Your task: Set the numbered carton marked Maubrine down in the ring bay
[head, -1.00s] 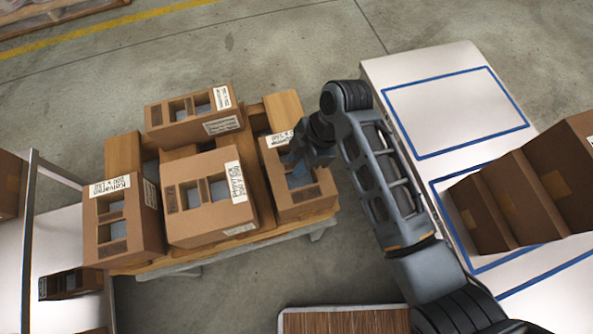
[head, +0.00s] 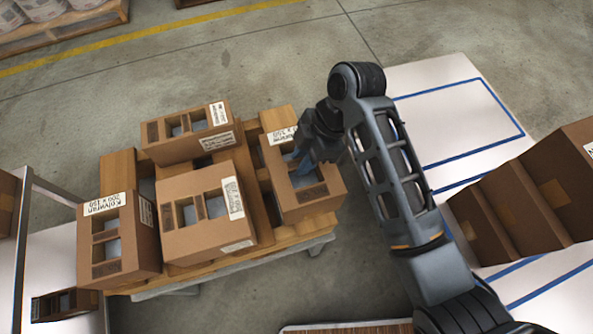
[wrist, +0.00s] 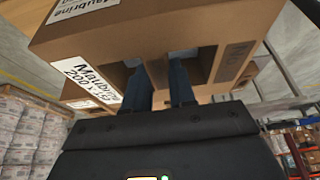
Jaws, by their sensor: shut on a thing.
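The Maubrine carton (head: 312,201) is a brown box with cut-out openings and white labels. It is at the right side of the loaded pallet in the head view, and its name reads on labels in the wrist view (wrist: 135,42). My gripper (head: 303,156) is shut on it, with both fingers (wrist: 166,82) at the openings. The carton seems slightly raised; its underside is hidden. A white surface (head: 440,110) at right has blue rectangular outlines, the far one empty. I cannot tell which is the ring bay.
Several brown boxes (head: 520,205) stand on the white surface at right. A metal-framed white stand (head: 60,245) is at left. Floor shows between pallet and white surface.

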